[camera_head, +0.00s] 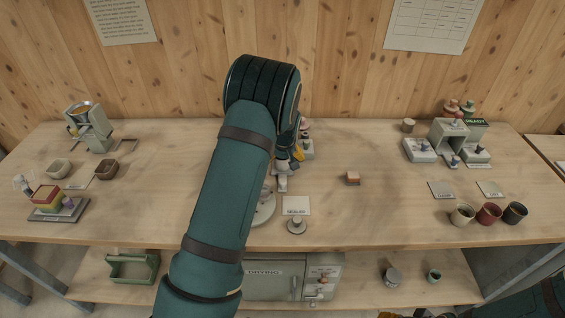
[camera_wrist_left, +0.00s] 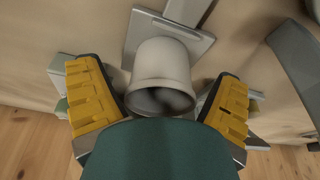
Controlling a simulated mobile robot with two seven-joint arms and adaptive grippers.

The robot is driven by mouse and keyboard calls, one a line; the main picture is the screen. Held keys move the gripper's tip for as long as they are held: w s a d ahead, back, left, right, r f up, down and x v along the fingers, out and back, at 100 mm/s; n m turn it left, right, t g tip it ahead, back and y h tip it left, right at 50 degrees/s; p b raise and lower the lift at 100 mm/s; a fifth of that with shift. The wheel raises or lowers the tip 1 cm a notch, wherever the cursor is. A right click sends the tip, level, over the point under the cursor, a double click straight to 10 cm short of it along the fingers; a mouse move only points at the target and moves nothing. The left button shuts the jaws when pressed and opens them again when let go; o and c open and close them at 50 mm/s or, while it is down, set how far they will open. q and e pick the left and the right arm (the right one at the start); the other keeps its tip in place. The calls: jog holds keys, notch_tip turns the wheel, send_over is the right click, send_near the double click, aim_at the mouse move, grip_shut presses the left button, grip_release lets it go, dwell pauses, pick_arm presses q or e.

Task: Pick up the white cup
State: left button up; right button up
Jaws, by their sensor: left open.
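A pale, off-white cup-shaped thing (camera_wrist_left: 162,75) sits between my left gripper's fingers in the left wrist view, its dark opening facing the camera. My left gripper (camera_wrist_left: 165,100) is open, with a yellow-padded finger on each side of it and apparent gaps. In the head view my left gripper (camera_head: 285,165) is over the middle of the table, mostly hidden by my own arm, which also hides the cup-shaped thing. A cream cup (camera_head: 462,214) stands at the table's right front. Only a yellow bit, perhaps my right gripper (camera_head: 390,315), shows at the bottom edge.
A red cup (camera_head: 488,213) and a black cup (camera_head: 514,213) stand beside the cream one. A small block (camera_head: 352,178) lies right of my gripper. Grey devices (camera_head: 448,140) stand back right. The right middle table is mostly clear.

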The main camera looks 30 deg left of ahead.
pick_arm(q)
jog(key=c, duration=1.1)
jog(key=shift+r, duration=0.15)
